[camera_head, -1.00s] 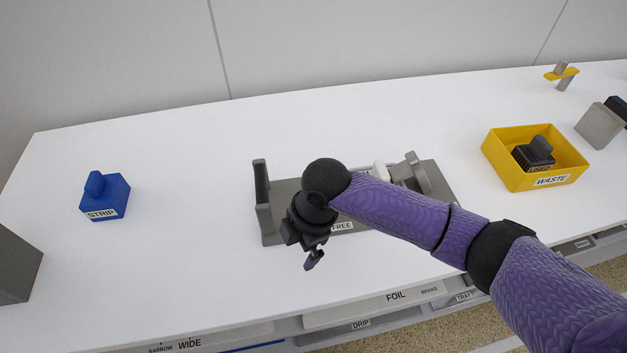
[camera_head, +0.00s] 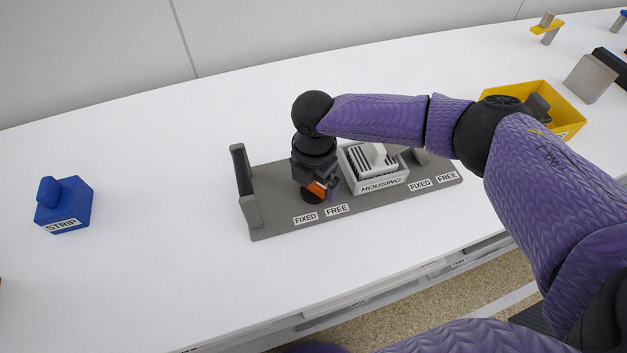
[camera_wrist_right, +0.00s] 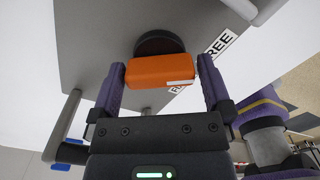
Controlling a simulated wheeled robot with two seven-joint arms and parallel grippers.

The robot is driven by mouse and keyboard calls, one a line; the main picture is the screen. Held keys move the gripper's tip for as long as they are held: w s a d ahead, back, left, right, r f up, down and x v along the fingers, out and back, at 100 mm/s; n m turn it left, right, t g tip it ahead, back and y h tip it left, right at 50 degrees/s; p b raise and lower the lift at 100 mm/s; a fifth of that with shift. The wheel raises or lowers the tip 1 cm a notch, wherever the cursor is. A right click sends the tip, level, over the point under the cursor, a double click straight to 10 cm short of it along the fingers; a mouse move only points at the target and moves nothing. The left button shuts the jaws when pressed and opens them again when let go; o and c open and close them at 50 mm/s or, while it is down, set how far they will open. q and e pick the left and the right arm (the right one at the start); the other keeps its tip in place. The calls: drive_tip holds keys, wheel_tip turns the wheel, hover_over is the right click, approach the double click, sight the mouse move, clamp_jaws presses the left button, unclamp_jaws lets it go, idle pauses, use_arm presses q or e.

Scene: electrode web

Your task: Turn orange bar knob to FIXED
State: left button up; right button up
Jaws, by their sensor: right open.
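The orange bar knob (camera_wrist_right: 160,71) sits on a dark round base (camera_wrist_right: 159,43) on the grey fixture plate (camera_wrist_right: 95,45). A white mark shows on its near right edge; I cannot tell which label it lines up with. My right gripper (camera_wrist_right: 161,80) is open, its fingers on either side of the bar. In the head view the knob (camera_head: 317,188) is partly hidden under my right gripper (camera_head: 322,190). FIXED (camera_head: 305,218) and FREE (camera_head: 337,210) labels lie in front of it. In the wrist view the knob partly covers one label. My left gripper is out of view.
A white HOUSING box (camera_head: 381,185) stands right of the knob, with a second FIXED and FREE pair beyond. A grey upright (camera_head: 245,190) closes the plate's left end. A blue STRIP block (camera_head: 64,205) and yellow bin (camera_head: 565,115) are farther off.

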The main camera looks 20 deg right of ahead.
drive_tip(key=c, duration=1)
drive_tip(key=shift+o, duration=0.2)
drive_tip(key=shift+r+m+p, duration=0.2)
drive_tip(key=shift+m+p, duration=0.5)
drive_tip(key=shift+p, duration=0.2)
drive_tip(key=m+p, duration=0.3)
drive_tip(key=shift+m, duration=0.7)
drive_tip(key=m+p, duration=0.2)
drive_tip(key=m, duration=0.1)
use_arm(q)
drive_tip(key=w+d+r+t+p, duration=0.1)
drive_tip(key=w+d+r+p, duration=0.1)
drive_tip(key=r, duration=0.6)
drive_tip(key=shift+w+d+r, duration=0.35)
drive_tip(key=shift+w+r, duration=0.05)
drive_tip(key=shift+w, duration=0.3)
use_arm(e)
drive_tip(key=shift+f+m, duration=0.1)
drive_tip(key=shift+m, duration=2.4)
drive_tip(key=o, duration=1)
drive_tip(key=shift+c, duration=0.2)
